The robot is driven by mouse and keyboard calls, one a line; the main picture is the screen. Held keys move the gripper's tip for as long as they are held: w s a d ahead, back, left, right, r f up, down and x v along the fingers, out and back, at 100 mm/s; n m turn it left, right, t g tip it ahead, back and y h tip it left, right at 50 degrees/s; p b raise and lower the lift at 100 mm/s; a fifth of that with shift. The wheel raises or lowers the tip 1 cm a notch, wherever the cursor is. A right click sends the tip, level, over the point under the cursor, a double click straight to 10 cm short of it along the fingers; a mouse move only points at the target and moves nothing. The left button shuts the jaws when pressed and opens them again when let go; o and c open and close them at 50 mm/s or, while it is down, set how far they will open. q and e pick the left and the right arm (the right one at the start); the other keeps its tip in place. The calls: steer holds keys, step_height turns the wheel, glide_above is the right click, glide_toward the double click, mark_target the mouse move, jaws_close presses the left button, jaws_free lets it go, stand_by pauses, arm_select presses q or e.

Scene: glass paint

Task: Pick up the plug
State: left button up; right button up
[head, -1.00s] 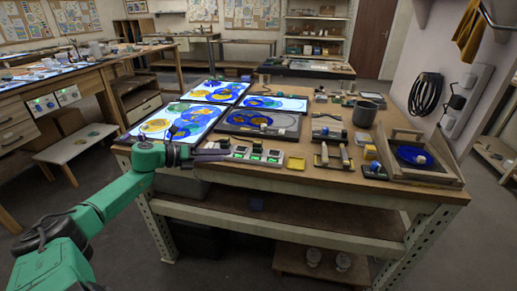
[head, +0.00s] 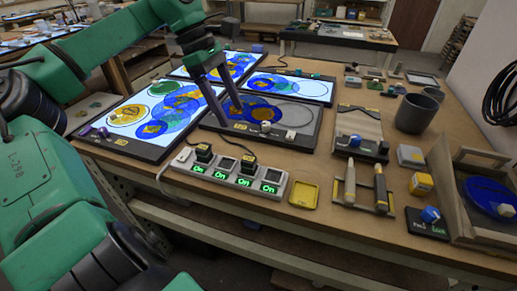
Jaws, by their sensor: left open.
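A white power strip (head: 228,178) lies near the front edge of the table, with several sockets lit green "On". One black plug (head: 203,152) stands in its left socket and another black plug (head: 248,163) stands farther right in the strip. My left gripper (head: 231,116) is open and points down, with its two dark fingers apart and nothing between them. Its fingertips are over the left part of the dark panel, behind and above the plugs. It is apart from both plugs. My right gripper is not in view.
Lit panels (head: 155,118) with coloured glass circles lie left and behind. A dark panel (head: 300,132) lies behind the strip. A yellow tray (head: 303,194), a tool rest (head: 364,207), a grey cup (head: 415,114) and a wooden tray (head: 455,215) are to the right.

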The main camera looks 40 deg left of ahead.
arm_select(q)
glide_above(248, 158)
steer(key=s+a, duration=0.1)
steer(key=a, duration=0.1)
step_height(248, 158, down, 5)
steer(key=x, duration=0.8)
steer(key=shift+s+a+b, duration=0.1)
steer(key=shift+a+b, duration=0.2)
steer(key=shift+b, duration=0.05)
steer(key=shift+f, duration=0.15)
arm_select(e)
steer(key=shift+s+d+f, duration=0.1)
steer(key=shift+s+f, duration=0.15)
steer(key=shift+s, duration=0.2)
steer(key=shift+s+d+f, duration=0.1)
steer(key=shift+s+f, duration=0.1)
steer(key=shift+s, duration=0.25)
arm_select(q)
jaws_close()
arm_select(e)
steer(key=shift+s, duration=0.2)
